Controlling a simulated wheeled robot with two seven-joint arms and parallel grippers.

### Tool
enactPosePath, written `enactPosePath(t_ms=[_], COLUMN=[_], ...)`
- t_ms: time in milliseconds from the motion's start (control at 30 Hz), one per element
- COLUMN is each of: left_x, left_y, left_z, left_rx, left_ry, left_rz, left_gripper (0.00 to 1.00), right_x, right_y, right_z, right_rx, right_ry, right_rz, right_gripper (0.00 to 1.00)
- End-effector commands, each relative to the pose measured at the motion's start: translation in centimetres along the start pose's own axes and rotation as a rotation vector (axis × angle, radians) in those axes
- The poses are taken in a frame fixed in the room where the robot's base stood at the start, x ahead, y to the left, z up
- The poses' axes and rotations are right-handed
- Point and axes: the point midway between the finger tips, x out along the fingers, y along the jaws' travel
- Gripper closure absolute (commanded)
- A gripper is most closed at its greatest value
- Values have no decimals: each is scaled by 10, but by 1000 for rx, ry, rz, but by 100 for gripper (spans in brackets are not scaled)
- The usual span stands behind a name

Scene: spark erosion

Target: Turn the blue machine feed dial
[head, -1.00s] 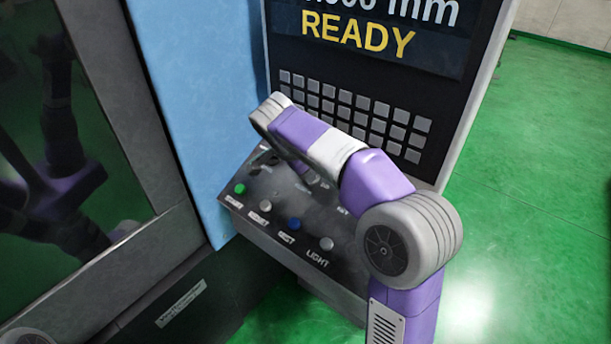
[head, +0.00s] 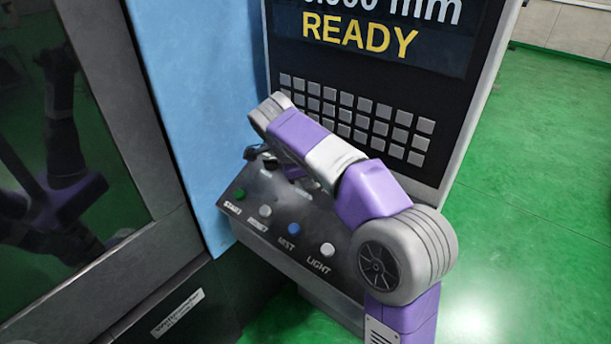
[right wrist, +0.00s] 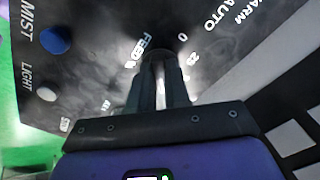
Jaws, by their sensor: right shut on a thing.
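The blue machine (head: 182,80) stands at the left with its control panel (head: 290,252) sloping out below the screen. In the right wrist view, my right gripper (right wrist: 160,72) is at the panel beside the FEED lettering. Its two fingers are shut on the dark feed dial (right wrist: 153,56), which is mostly hidden between and behind them. Numbers are printed around the dial, some blurred. In the head view my right arm reaches over the panel and covers most of the dial and the fingers. My left gripper is not in view.
A green button (head: 239,194), a blue MIST button (head: 294,229) and a white LIGHT button (head: 327,249) line the panel's front edge. A keypad (head: 385,128) and a READY screen (head: 360,38) stand behind my arm. Green floor (head: 540,200) is clear at right.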

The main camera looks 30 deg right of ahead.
Motion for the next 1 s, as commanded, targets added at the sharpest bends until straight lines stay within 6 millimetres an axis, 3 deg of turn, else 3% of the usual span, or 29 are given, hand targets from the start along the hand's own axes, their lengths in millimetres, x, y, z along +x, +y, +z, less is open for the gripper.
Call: enactPosePath(t_ms=[267, 300, 467, 767, 1000], left_x=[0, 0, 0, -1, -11], left_y=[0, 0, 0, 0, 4], left_z=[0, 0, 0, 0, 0], left_rx=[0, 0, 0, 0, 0], left_ry=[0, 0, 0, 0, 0], left_rz=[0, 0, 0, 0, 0], left_gripper=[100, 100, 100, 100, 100], right_x=[-1, -1, -1, -2, -37], right_y=[0, 0, 0, 0, -2], right_z=[0, 0, 0, 0, 0], right_rx=[0, 0, 0, 0, -1], right_ry=[0, 0, 0, 0, -3], right_rz=[-2, -2, -2, -1, -5], right_gripper=[100, 82, 57, 57, 57])
